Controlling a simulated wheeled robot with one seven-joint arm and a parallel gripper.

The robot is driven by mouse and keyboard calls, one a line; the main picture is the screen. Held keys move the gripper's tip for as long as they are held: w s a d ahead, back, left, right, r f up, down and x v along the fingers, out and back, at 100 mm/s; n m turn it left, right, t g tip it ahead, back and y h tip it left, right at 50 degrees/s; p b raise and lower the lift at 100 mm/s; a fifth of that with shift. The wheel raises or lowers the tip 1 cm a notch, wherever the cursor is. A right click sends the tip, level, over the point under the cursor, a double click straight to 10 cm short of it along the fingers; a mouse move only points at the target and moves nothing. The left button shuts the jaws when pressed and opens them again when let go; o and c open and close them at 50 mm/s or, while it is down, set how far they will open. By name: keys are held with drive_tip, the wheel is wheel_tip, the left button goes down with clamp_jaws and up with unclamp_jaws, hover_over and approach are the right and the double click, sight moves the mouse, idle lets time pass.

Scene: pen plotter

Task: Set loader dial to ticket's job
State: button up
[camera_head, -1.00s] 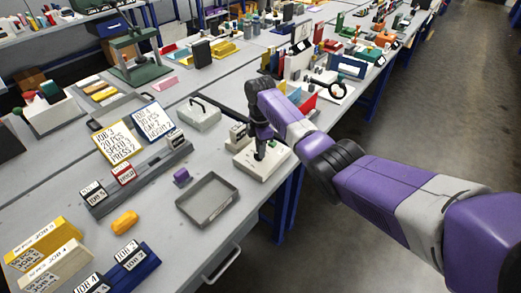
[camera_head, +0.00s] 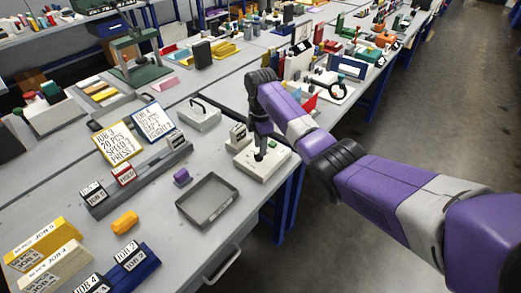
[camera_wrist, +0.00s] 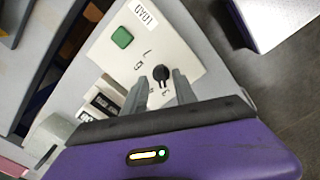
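The loader is a pale box (camera_head: 270,166) near the table's right edge in the head view. In the wrist view its top (camera_wrist: 160,38) bears a green button (camera_wrist: 122,38), an upside-down label and a black round dial (camera_wrist: 161,72) with small marks around it. My gripper (camera_wrist: 161,80) is open, its grey fingers either side of the dial; I cannot tell if they touch it. In the head view my gripper (camera_head: 258,150) points down over the loader.
A grey tray (camera_head: 232,197) and a purple block (camera_head: 182,177) lie in front of the loader. A grey rack (camera_head: 150,178) with small job blocks stands left. A white box with a black handle (camera_head: 203,119) is behind. An orange piece (camera_head: 124,222) lies at front left.

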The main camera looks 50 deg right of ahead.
wheel_tip(320, 180, up, 5)
drive_tip(key=shift+r, duration=0.2)
idle(0.6)
